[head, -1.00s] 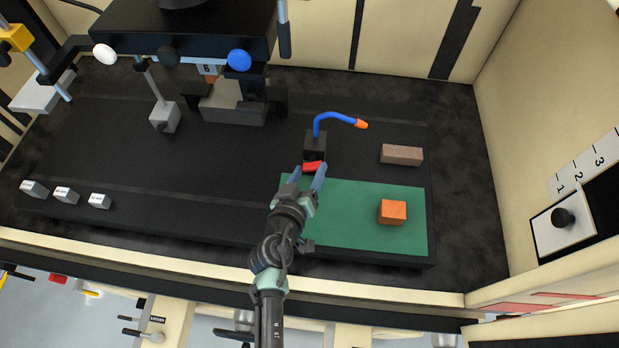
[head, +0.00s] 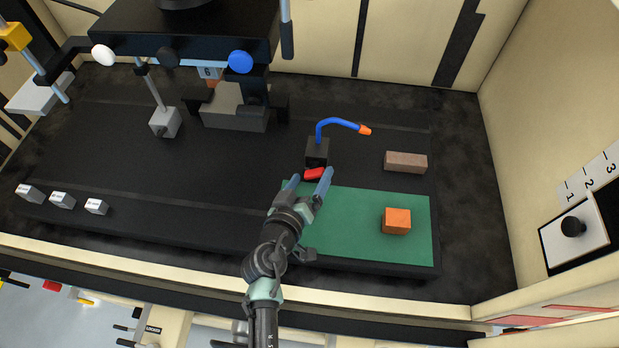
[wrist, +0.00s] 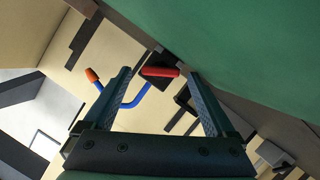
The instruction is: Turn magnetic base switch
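The black magnetic base (head: 317,150) stands on the dark machine table, with a blue hose (head: 340,123) ending in an orange nozzle (head: 365,131). Its red switch (head: 315,174) is on the side facing me. My gripper (head: 308,182) is open, with its blue fingertips just in front of the switch. In the wrist view the red switch (wrist: 161,72) lies between and beyond the two spread fingers (wrist: 160,88), and I see no contact.
A green mat (head: 345,230) with an orange copper block (head: 396,221) lies to the right of my gripper. A brown block (head: 405,162) lies behind it. A grey stand (head: 165,122) and a vise (head: 235,112) are at the back left. Several small labelled blocks (head: 62,200) sit at the left.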

